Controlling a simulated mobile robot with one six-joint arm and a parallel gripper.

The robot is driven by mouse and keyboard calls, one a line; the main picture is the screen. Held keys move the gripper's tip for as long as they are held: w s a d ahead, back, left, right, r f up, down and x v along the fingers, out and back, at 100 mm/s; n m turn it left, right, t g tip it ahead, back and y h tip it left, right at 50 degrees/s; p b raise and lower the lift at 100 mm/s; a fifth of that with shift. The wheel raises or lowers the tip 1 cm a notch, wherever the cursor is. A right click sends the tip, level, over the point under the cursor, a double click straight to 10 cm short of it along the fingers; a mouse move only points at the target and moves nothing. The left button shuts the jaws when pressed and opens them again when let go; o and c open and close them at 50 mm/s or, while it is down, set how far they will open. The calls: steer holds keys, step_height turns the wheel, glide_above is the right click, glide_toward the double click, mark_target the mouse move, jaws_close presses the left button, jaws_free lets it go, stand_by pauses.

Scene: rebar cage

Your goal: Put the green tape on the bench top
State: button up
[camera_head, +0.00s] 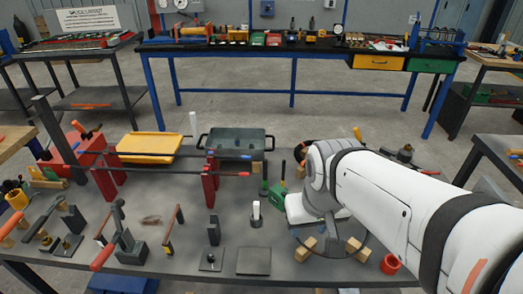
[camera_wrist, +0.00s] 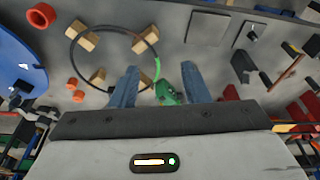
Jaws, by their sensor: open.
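A small green item (camera_wrist: 168,93), which looks like the green tape, lies between and beyond my fingers in the wrist view. It seems to be the green item (camera_head: 278,194) left of my wrist in the head view. My gripper (camera_wrist: 160,82) is open, with two blue fingers spread and nothing visibly clamped; in the head view my arm hides the fingers. The grey table top (camera_head: 190,262) lies below. A blue-legged bench (camera_head: 275,52) with a dark top full of tools stands at the back.
A black hoop (camera_wrist: 75,55) with a green stretch rests on wooden blocks (camera_wrist: 88,40) beside my gripper. A red ring (camera_wrist: 40,15) lies near it. A grey tray (camera_head: 238,143), a yellow tray (camera_head: 150,146) and red stands (camera_head: 209,185) occupy the table. Floor separates the benches.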

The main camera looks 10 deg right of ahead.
steer(key=shift+o, duration=0.7)
steer(key=shift+w+r, duration=0.1)
steer(key=shift+w, duration=0.2)
steer(key=shift+o, duration=1.1)
steer(key=shift+n+g, duration=0.3)
steer(key=shift+n, duration=0.5)
steer(key=w, duration=0.2)
steer(key=w+p, duration=0.1)
steer(key=w, duration=0.1)
steer(key=w+p, duration=0.1)
steer(key=shift+w+r, duration=0.4)
steer(key=n+g+p, duration=0.2)
steer(key=n+p, duration=0.3)
glide_above(284, 194)
steer(key=f, duration=0.9)
steer(key=shift+s+f, duration=0.25)
steer(key=shift+f, duration=0.1)
steer(key=shift+w+f+p, duration=0.3)
steer(key=shift+f, duration=0.4)
steer(key=shift+s+f+p, duration=0.15)
steer(key=shift+f+p, duration=0.7)
steer(key=shift+f, duration=2.85)
